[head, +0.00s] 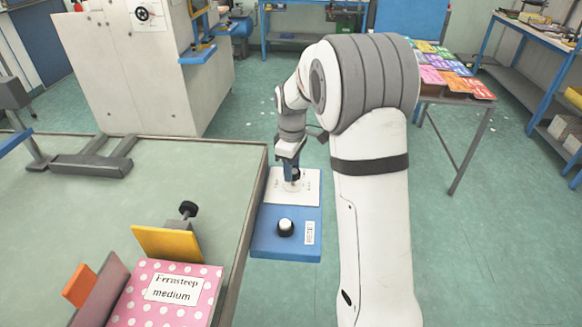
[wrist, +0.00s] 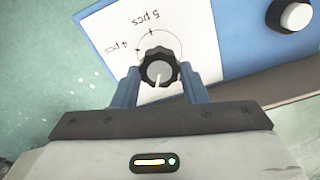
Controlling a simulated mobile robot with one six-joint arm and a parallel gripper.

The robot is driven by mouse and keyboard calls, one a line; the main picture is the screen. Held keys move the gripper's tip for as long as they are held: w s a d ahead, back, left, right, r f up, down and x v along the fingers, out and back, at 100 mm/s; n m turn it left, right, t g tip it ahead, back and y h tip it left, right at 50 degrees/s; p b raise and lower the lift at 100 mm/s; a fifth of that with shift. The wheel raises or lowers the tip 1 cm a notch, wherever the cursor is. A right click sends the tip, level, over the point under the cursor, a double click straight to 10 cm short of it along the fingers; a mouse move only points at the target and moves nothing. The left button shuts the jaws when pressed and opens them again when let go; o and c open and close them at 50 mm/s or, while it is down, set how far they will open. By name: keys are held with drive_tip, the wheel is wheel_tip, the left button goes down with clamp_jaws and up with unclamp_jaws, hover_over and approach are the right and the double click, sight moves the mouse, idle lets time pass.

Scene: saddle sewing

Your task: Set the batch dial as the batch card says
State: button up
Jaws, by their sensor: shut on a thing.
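The batch dial (wrist: 158,68) is a black fluted knob with a grey cap on a white plate (wrist: 190,30). A white pointer line on it points down toward my gripper in the wrist view. The markings "4 pcs" and "5 pcs" show upside down beyond the knob; other markings are hidden. My gripper (wrist: 160,90) is shut on the dial, one blue finger on each side. In the head view my gripper (head: 291,168) reaches down onto the dial's plate (head: 306,186). I cannot make out a batch card with a piece count.
The plate sits on a blue box (head: 265,240) with a white button (head: 286,227) beside the green table (head: 205,165). A pink dotted pack (head: 165,300), labelled "Fernsteep medium", stands by a yellow panel (head: 167,243). Colourful packs (head: 445,75) lie on a table at right.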

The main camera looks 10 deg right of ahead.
sight(294, 171)
drive_tip(key=m, duration=0.7)
drive_tip(key=shift+w+d+r, duration=0.1)
drive_tip(key=shift+w+d, duration=0.05)
drive_tip(key=m, duration=0.6)
drive_tip(key=shift+d+m, duration=0.1)
drive_tip(key=shift+m, duration=0.2)
drive_tip(key=m, duration=0.7)
drive_tip(key=shift+d, duration=0.1)
drive_tip(key=m, duration=0.6)
drive_tip(key=shift+m, duration=0.3)
drive_tip(key=o, duration=1)
drive_tip(key=shift+s, duration=0.2)
drive_tip(key=shift+r, duration=3.85)
